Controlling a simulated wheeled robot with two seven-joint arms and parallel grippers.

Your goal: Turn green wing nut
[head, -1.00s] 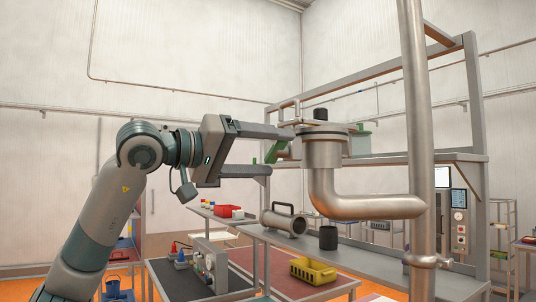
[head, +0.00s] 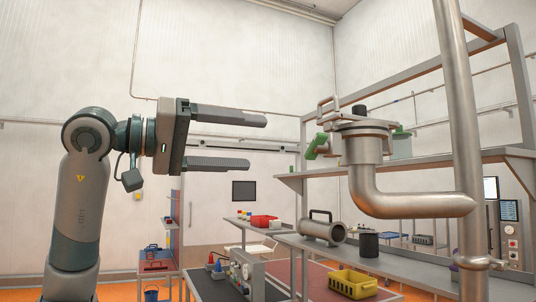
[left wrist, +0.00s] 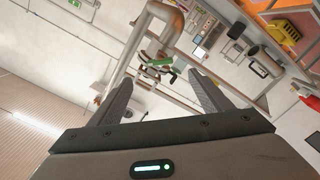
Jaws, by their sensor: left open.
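A clear gap separates the fingertips from the nut. The thread behind the nut is hard to make out. My right gripper is not in view.
A tall vertical pipe (head: 458,130) stands at the right, joined to the curved pipe (head: 410,205). A metal rack shelf (head: 300,185) lies behind the fitting. Below are a yellow bin (head: 352,284) and a grey cylinder with a handle (head: 321,229). Air left of the fitting is free.

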